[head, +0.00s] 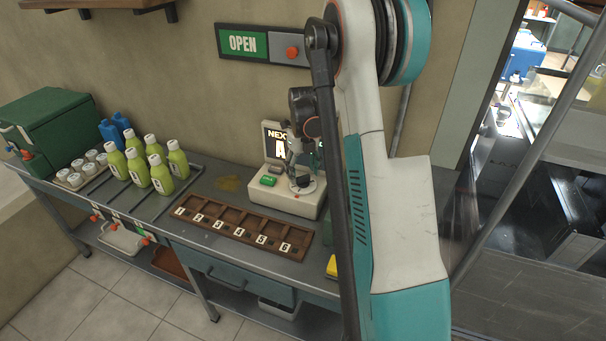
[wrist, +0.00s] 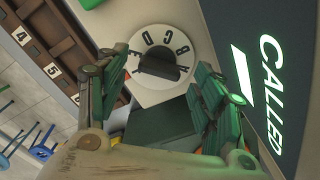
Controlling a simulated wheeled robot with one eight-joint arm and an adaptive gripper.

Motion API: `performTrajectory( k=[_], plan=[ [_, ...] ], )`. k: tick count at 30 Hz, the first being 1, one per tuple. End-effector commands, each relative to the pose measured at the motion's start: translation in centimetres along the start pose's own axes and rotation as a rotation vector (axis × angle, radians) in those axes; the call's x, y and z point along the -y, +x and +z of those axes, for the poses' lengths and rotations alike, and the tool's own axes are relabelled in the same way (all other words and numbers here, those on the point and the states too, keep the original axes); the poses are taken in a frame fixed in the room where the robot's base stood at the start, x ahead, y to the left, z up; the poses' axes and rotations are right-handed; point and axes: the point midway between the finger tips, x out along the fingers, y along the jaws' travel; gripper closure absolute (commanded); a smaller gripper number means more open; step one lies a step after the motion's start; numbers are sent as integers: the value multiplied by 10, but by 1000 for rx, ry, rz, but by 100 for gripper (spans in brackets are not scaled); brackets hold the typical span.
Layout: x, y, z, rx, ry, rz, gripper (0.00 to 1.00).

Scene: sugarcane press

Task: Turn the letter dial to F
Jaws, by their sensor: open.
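The letter dial (wrist: 160,42) is a white disc with black letters, B, C and D among them, and a dark knob (wrist: 163,70) across its middle. The near part of the dial is hidden. In the head view the dial (head: 303,190) sits on a pale machine, partly covered by my gripper (head: 303,172). In the wrist view my gripper (wrist: 160,72) is open, its fingers on either side of the knob. I cannot tell whether they touch it. The machine's screen (head: 276,140) reads NEXT above a partly hidden letter; the wrist view shows CALLED (wrist: 270,92).
A green button (head: 268,180) is left of the dial. A numbered wooden tray (head: 240,232) lies in front. Several green bottles (head: 160,175) and a green box (head: 45,128) stand at the left. An OPEN sign (head: 243,43) hangs on the wall. The counter between bottles and machine is mostly clear.

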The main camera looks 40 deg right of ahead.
Motion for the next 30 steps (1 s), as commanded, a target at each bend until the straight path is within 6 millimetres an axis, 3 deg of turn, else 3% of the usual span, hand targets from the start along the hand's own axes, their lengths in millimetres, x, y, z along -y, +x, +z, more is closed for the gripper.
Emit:
performTrajectory(
  k=[9, 15, 30],
  plan=[
    [0, -65, 0, 0, 0, 0, 38],
    [0, -93, 0, 0, 0, 0, 38],
    [0, -104, 0, 0, 0, 0, 38]
  ],
)
